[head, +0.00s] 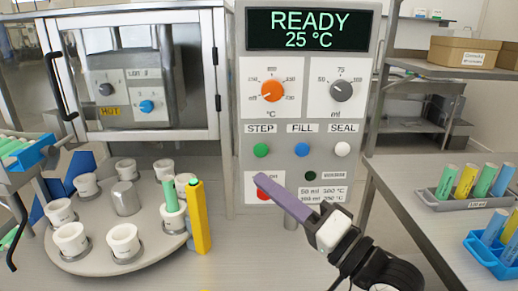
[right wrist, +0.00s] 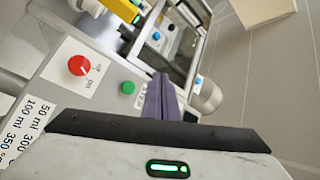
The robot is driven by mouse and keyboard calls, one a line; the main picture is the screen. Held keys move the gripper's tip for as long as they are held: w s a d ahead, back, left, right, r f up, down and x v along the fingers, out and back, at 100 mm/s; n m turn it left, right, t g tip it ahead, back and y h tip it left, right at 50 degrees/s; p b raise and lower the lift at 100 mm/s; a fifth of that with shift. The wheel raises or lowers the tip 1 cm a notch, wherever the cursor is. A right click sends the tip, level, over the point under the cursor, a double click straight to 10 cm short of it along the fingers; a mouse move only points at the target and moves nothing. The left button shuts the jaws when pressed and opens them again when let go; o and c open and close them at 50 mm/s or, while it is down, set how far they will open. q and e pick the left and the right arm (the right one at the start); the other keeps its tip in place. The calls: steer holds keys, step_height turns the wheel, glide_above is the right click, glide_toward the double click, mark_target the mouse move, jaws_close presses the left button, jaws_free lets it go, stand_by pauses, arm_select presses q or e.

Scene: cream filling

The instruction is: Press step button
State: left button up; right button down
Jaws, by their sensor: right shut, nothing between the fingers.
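The green STEP button (head: 261,150) sits on the grey control panel (head: 252,222), left of the blue FILL button (head: 302,150) and the white SEAL button (head: 342,150). The panel display (head: 311,30) reads READY, 25 °C. My right gripper (head: 264,184) is shut and empty. In the head view its purple fingertips show below the STEP button and overlap the red switch (head: 263,195). In the right wrist view the purple fingers (right wrist: 160,90) are together, just right of the green button (right wrist: 128,87), apart from it in the picture. Whether they touch the panel is unclear. My left gripper is out of view.
A round carousel (head: 75,262) with several white cups stands left of the panel. A yellow post (head: 200,230) rises at its right edge. The right table holds a grey tray (head: 440,203) and a blue rack (head: 482,255) with tubes. A glass-fronted cabinet stands behind.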

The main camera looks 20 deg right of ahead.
steer(key=b, duration=0.3)
glide_toward(261, 150)
steer(key=shift+w+a+r, duration=0.7)
steer(key=shift+w+a, duration=1.2)
steer(key=shift+a, duration=0.4)
steer(key=shift+w+d, duration=0.1)
steer(key=shift+w, duration=0.3)
